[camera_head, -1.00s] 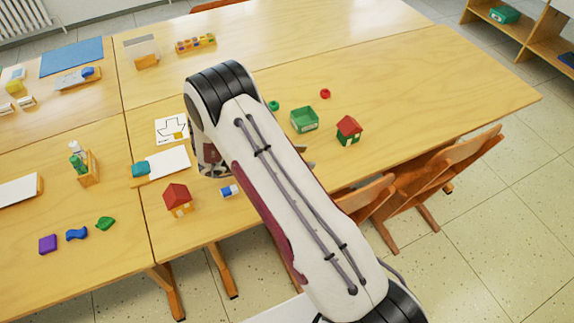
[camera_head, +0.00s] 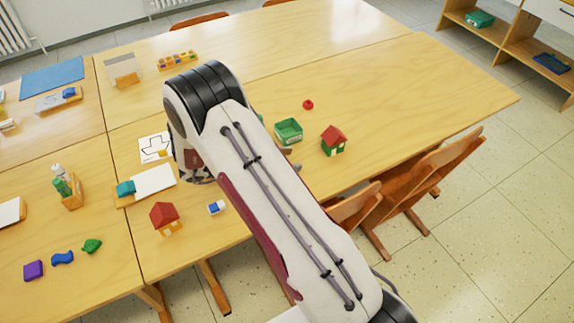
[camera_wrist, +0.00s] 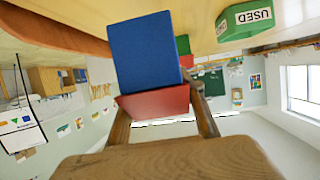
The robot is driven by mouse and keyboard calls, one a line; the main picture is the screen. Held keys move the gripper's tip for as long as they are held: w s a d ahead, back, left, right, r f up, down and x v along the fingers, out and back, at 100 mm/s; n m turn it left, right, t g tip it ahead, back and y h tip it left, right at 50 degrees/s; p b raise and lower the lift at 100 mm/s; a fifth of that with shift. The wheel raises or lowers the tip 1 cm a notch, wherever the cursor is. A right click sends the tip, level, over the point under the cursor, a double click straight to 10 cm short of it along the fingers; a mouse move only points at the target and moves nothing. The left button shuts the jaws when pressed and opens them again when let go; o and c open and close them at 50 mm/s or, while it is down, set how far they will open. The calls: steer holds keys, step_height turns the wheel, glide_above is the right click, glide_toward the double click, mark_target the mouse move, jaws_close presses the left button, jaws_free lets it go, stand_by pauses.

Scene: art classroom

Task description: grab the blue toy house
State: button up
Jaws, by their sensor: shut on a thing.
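The blue toy house (camera_wrist: 143,52) is large in the wrist view, which is upside down, with its red roof (camera_wrist: 155,103) toward my gripper. The brown fingers of my gripper (camera_wrist: 162,122) are on either side of the roof and shut on it. I cannot tell whether the house touches the table. In the head view my arm hides the blue house and most of the gripper.
A green toy house (camera_head: 334,146) and a green box (camera_head: 289,136) stand right of my arm. The wrist view shows this box (camera_wrist: 247,18) labelled "USED". An orange house (camera_head: 168,227) and a small blue-white block (camera_head: 216,207) are to the left. A chair (camera_head: 430,165) borders the table.

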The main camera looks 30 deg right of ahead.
steer(key=shift+r, duration=2.7)
